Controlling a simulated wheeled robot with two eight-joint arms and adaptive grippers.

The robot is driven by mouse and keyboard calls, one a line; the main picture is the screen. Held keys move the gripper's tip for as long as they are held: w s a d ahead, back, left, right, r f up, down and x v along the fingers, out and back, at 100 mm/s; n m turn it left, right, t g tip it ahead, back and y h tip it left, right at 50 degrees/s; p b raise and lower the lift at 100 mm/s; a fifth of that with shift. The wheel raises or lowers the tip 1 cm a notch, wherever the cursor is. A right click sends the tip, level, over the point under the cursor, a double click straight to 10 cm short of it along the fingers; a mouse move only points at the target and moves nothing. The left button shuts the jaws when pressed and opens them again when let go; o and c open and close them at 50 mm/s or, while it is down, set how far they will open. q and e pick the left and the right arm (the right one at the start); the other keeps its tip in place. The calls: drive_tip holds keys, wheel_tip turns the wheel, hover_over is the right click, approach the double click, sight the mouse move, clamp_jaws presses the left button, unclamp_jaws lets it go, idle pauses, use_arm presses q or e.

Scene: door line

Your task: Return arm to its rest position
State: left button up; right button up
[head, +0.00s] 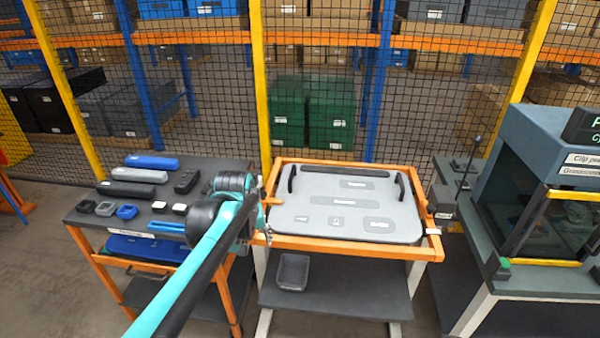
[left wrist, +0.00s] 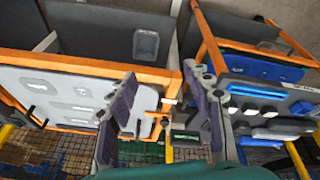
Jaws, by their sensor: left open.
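My left arm (head: 195,260) reaches in from the bottom of the head view. Its gripper (head: 262,208) is between the parts table and the orange-framed fixture, near the fixture's left edge; the wrist partly hides it. In the left wrist view the two purple-grey fingers of the left gripper (left wrist: 162,108) stand wide apart, and I see nothing held between them. The fixture's orange frame and a dark block beyond show through the gap. My right gripper is not in view.
The parts table (head: 85,218) at left carries grey, blue and black parts. The orange-framed fixture (head: 345,243) holds a light grey panel (head: 300,222). A grey tray (head: 293,271) lies on the shelf below. A glazed machine (head: 520,150) stands right; mesh fencing closes the back.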

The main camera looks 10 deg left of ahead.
use_arm(q)
drive_tip(key=s+d+f+m+t, duration=0.1)
drive_tip(key=s+d+f+m, duration=0.1)
drive_tip(key=s, duration=0.6)
drive_tip(key=s+d+f+m+t+b, duration=0.1)
drive_tip(key=s+d+f+m+t, duration=0.1)
drive_tip(key=s+d, duration=0.4)
drive_tip(key=shift+s+d+f+m+t+h, duration=0.15)
drive_tip(key=shift+s+f+m+t+h, duration=0.3)
drive_tip(key=shift+s+m, duration=0.65)
drive_tip(key=shift+s+g, duration=0.1)
drive_tip(key=shift+g, duration=0.15)
